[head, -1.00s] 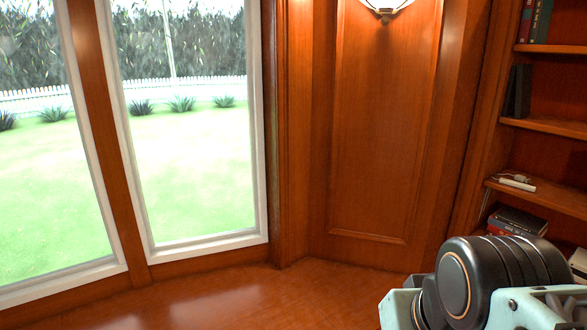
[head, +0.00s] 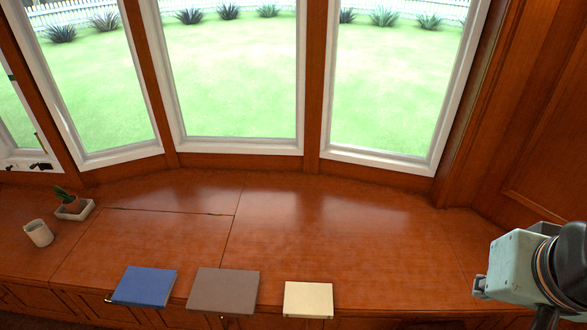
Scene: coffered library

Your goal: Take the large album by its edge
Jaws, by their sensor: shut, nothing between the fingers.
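Three flat books or albums lie in a row along the front edge of the wooden window seat (head: 330,235) in the head view. The grey-brown one (head: 224,291) in the middle looks the largest. A blue one (head: 146,286) lies close to its left, slightly turned. A smaller cream one (head: 308,299) lies to its right, across a gap. Their near sides reach the seat's front edge; I cannot tell how far they overhang. Part of my arm shows at the right edge, well right of the albums. My gripper is not in view.
A cream mug (head: 39,233) and a small potted plant (head: 71,203) on a pale tray (head: 83,214) stand at the left. The seat behind and right of the albums is clear. Windows (head: 235,75) close off the back.

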